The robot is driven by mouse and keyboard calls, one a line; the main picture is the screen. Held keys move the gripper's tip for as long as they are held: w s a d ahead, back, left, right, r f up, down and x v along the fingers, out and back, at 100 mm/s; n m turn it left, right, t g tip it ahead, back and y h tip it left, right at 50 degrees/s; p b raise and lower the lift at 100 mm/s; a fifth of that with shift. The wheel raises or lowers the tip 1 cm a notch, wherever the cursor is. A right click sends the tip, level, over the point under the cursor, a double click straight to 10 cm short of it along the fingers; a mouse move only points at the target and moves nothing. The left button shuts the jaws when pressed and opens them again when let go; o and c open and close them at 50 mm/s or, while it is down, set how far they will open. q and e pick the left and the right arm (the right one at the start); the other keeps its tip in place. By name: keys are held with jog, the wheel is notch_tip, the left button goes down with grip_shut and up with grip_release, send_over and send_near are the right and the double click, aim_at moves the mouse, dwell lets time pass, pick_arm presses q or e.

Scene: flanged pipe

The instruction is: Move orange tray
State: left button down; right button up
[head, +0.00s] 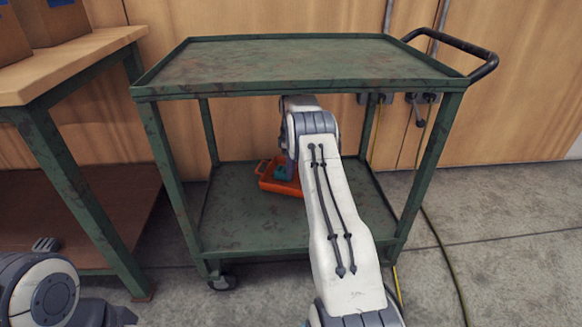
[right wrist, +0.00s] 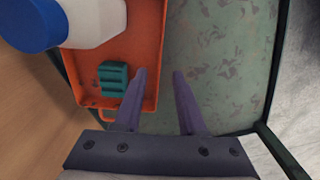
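The orange tray (head: 280,186) sits on the lower shelf of a green cart, partly hidden behind my right arm in the head view. In the right wrist view the tray (right wrist: 152,50) holds a white bottle (right wrist: 95,20) with a blue cap and a small teal ribbed block (right wrist: 113,78). A handle loop shows at its near end. My right gripper (right wrist: 160,72) is open. Its left finger overlaps the tray and its right finger overlaps the shelf, with the tray's side wall between them in the picture. I cannot tell the finger height. My left gripper is not seen.
The cart's empty top shelf (head: 290,62) is above my right forearm, with posts at the corners. The lower shelf (head: 235,215) is bare around the tray. A wooden-topped table (head: 70,65) with boxes stands left. Cables (head: 440,240) hang at the right.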

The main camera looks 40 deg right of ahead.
aim_at(291, 189)
notch_tip(291, 189, down, 9)
jog(key=b, duration=0.5)
jog(key=shift+f, duration=0.2)
grip_shut()
dwell(1.0)
